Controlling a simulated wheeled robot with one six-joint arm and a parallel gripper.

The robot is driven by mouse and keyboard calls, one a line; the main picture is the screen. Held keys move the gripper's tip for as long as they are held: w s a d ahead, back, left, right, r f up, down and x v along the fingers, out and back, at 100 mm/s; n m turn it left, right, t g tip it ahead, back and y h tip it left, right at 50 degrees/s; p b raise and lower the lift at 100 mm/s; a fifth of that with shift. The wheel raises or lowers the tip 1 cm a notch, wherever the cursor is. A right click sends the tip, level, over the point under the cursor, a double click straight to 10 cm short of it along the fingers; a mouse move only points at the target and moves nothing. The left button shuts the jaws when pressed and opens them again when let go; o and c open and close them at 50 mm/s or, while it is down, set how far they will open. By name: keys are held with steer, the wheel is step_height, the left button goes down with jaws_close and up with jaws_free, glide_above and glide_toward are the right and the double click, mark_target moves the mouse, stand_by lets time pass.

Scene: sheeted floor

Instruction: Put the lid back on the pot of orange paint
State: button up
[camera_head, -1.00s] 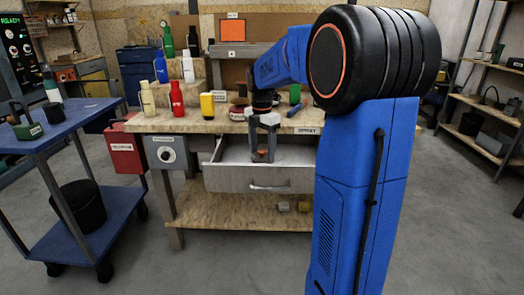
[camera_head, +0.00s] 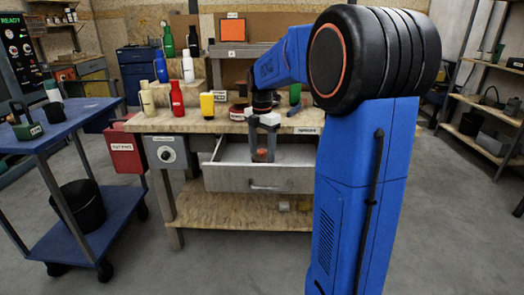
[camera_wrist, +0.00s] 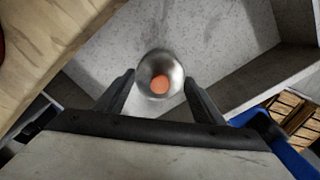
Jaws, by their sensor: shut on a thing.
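My gripper (camera_head: 262,155) reaches down into the open drawer (camera_head: 262,179) of the workbench. In the wrist view its two fingers (camera_wrist: 160,92) are shut on a round grey metal piece with an orange spot, which looks like the lid (camera_wrist: 148,72). In the head view only a small orange patch of the lid (camera_head: 261,153) shows between the fingers. I cannot make out the pot of orange paint for sure in either view.
The wooden workbench (camera_head: 185,124) carries a red bottle (camera_head: 177,99), a cream bottle (camera_head: 147,98), a yellow container (camera_head: 207,105) and a dark red round thing (camera_head: 238,112). The drawer walls stand close around my gripper. A blue cart (camera_head: 75,118) stands left.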

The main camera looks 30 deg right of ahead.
steer(key=shift+f, duration=0.1)
stand_by(0.7)
steer(key=o, duration=1.5)
steer(key=shift+r, duration=3.5)
steer(key=shift+c, duration=0.4)
jaws_close()
steer(key=shift+f, duration=2.35)
